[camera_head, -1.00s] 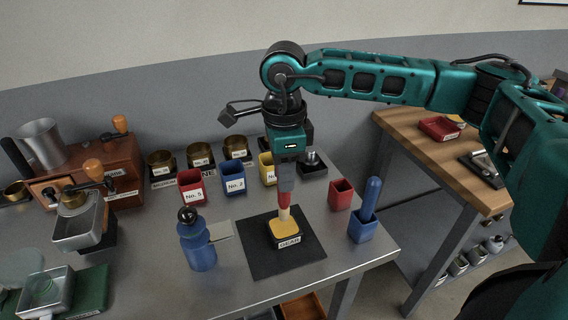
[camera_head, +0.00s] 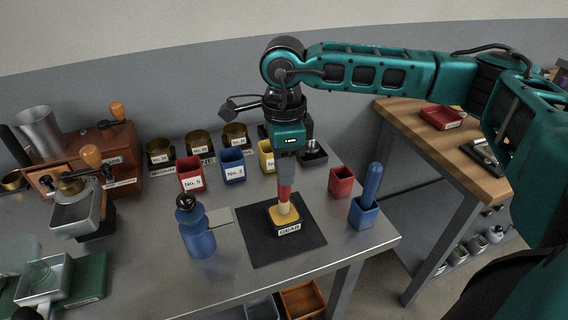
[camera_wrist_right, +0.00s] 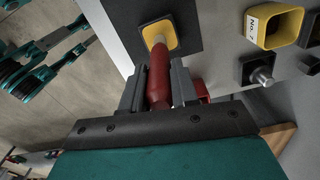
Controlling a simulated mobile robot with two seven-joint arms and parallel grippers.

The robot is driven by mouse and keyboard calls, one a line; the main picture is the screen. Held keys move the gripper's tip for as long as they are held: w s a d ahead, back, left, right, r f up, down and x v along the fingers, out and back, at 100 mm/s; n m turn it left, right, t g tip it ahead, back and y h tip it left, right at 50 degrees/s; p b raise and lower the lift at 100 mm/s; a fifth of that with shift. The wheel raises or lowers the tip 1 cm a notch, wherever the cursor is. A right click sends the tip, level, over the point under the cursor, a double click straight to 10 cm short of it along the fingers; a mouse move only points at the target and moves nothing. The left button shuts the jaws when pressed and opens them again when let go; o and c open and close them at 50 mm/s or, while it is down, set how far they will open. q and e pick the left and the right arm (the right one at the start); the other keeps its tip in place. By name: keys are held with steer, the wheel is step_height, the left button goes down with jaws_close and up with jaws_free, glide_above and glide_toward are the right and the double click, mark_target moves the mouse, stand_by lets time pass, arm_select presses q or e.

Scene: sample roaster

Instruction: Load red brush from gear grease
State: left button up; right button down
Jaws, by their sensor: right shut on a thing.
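The red brush (camera_head: 285,192) stands upright with its pale lower end in the yellow-topped gear grease pot (camera_head: 284,218), labelled GEAR. The pot sits on a dark square mat (camera_head: 262,249) on the metal table. My right gripper (camera_head: 286,178) points down from above and is shut on the red handle of the brush. In the right wrist view the red brush (camera_wrist_right: 159,75) lies between the two fingers, and its tip is over the yellow pot (camera_wrist_right: 155,27). My left gripper is not in view.
A red cup (camera_head: 341,182) and a blue holder (camera_head: 363,214) with a blue handled tool stand right of the mat. A blue bottle (camera_head: 197,232) stands left. Numbered red, blue and yellow cups (camera_head: 232,165) stand behind, with a roaster (camera_head: 95,165) at the far left.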

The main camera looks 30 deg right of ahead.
steer(key=shift+f+b, duration=0.6)
stand_by(1.6)
steer(key=shift+r, duration=0.1)
steer(key=shift+r+p, duration=1.55)
steer(key=shift+r, duration=0.8)
steer(key=shift+r+p, duration=0.55)
steer(key=shift+r, duration=0.6)
steer(key=shift+f, duration=0.1)
